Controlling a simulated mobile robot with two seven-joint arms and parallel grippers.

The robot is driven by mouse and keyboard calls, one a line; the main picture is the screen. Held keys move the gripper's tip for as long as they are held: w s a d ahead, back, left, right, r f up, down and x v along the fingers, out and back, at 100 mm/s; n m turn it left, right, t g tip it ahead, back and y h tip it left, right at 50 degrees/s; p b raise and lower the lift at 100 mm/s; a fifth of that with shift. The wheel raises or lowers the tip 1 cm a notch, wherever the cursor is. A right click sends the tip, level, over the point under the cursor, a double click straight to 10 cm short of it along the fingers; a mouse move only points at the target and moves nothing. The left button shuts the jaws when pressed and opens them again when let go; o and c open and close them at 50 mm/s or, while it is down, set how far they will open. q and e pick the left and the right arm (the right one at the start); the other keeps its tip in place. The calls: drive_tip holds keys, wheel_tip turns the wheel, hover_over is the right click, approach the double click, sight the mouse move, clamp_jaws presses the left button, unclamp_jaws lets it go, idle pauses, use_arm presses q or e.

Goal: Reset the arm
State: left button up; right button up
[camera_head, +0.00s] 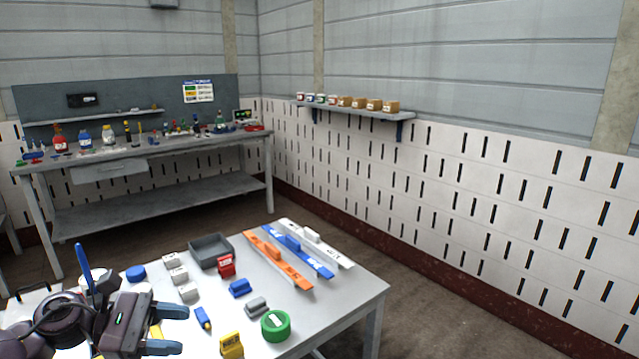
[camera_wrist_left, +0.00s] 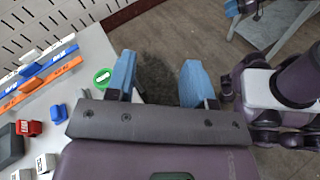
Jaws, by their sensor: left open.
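My left gripper (camera_head: 170,330) is at the lower left of the head view, over the left front part of the near table (camera_head: 340,296). Its two blue fingers point right and stand apart, with nothing between them. In the left wrist view the left gripper (camera_wrist_left: 160,78) shows open over bare floor past the table edge, close to a green ring (camera_wrist_left: 103,77). The green ring (camera_head: 276,325) also shows near the table's front in the head view.
The table holds orange (camera_head: 280,262), blue (camera_head: 303,256) and white (camera_head: 325,246) rails, a grey tray (camera_head: 211,262), a red block (camera_head: 226,265), a yellow block (camera_head: 231,344) and several small blocks. A workbench (camera_head: 150,205) and wall shelf (camera_head: 360,111) stand behind.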

use_arm(q)
drive_tip(key=s+a+f+n+t+y+b, duration=0.1)
drive_tip(key=s+f+n+t+y, duration=0.15)
drive_tip(key=f+n+t, duration=0.65)
drive_tip(key=s+f+n+t+y+b, duration=0.1)
drive_tip(key=f+n+y, duration=0.15)
drive_tip(key=n, duration=1.15)
drive_tip(key=s+a+f+n+t+y+b, duration=0.1)
drive_tip(key=f+n+t+y, duration=0.4)
drive_tip(key=n, duration=0.7)
drive_tip(key=s+f+n+g+y+b, duration=0.1)
drive_tip(key=s+f+n+g+y, duration=0.4)
drive_tip(key=s+f+n, duration=0.9)
wheel_tip(320, 180, down, 3)
drive_tip(key=n+g, duration=0.2)
drive_tip(key=n, duration=0.3)
drive_tip(key=shift+a+f+n+b, duration=0.2)
drive_tip(key=shift+n+b, duration=0.1)
drive_tip(key=shift+n, duration=0.1)
